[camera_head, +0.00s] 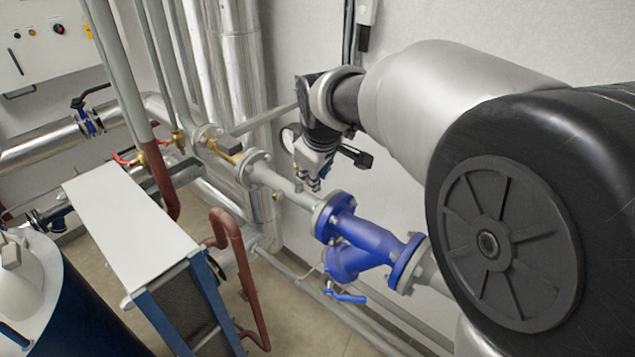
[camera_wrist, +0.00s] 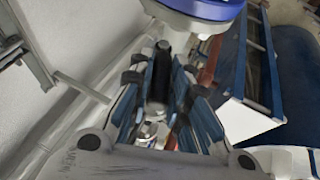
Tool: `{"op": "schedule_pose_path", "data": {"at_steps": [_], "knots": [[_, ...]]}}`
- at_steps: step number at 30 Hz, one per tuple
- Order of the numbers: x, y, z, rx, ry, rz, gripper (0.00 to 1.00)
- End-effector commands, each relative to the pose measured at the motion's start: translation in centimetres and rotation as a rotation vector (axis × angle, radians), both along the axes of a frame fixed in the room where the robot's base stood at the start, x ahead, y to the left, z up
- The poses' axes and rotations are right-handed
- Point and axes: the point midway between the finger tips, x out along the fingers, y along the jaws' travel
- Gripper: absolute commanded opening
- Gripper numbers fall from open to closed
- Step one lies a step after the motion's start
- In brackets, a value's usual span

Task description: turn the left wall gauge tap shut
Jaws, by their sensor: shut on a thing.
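The wall gauge (camera_head: 288,139) shows as a small round dial at the pipe beside the wall in the head view, partly hidden behind my gripper (camera_head: 316,178). In the wrist view a dark upright piece, which looks like the tap handle (camera_wrist: 160,72), stands between the fingers of my gripper (camera_wrist: 164,88). The fingers are closed in on it from both sides. A bright metal fitting (camera_wrist: 150,132) shows below it. My gripper hides most of the tap in the head view, so its turn angle cannot be told.
A blue flanged valve body (camera_head: 365,243) sits on the pipe just right of and below my gripper. A smaller blue lever (camera_head: 345,297) hangs under it. Silver pipes (camera_head: 230,120) stand behind at left, and a white-topped exchanger (camera_head: 130,225) stands front left. The white wall is close behind.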

Motion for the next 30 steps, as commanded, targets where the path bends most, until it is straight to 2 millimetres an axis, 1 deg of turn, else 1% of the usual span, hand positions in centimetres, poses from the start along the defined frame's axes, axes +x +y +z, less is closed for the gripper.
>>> {"op": "schedule_pose_path", "data": {"at_steps": [1,13,21,30], "knots": [[-0.3,0.5,-0.8,-0.020,-0.035,0.006,0.00],[-1.5,1.4,-1.9,-0.188,-0.251,0.004,0.00],[-2.0,1.7,-2.3,-0.282,-0.368,0.002,0.00],[-2.4,1.9,-2.5,-0.348,-0.446,0.000,0.00]]}}
